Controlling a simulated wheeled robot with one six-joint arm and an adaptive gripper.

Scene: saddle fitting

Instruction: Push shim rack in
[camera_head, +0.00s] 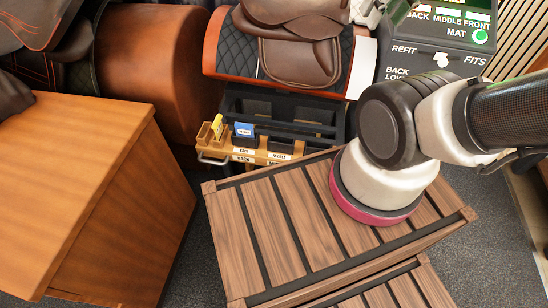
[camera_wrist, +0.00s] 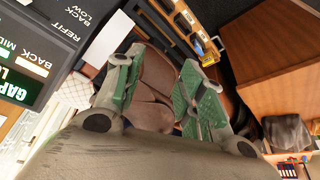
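The shim rack (camera_head: 226,154) is a yellow-tan tray with a front handle, pulled out of a black cabinet (camera_head: 285,105) under the saddle stand. A yellow shim (camera_head: 217,127) and a blue shim (camera_head: 244,130) stand in its left part; labels run along its front. Part of the rack seems to show small near the top of the wrist view (camera_wrist: 199,46). My gripper (camera_wrist: 157,75) has its green-padded fingers spread, with nothing held between them; the brown saddle (camera_wrist: 155,85) lies behind. In the head view my gripper is mostly hidden behind my wrist, apart from the rack.
A slatted wooden crate (camera_head: 267,215) stands in front of the rack, below my arm. A wooden cabinet (camera_head: 85,170) is at left. The saddle (camera_head: 300,45) sits on its stand above. A fitting panel (camera_head: 435,40) stands at upper right. Grey floor shows between cabinet and crate.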

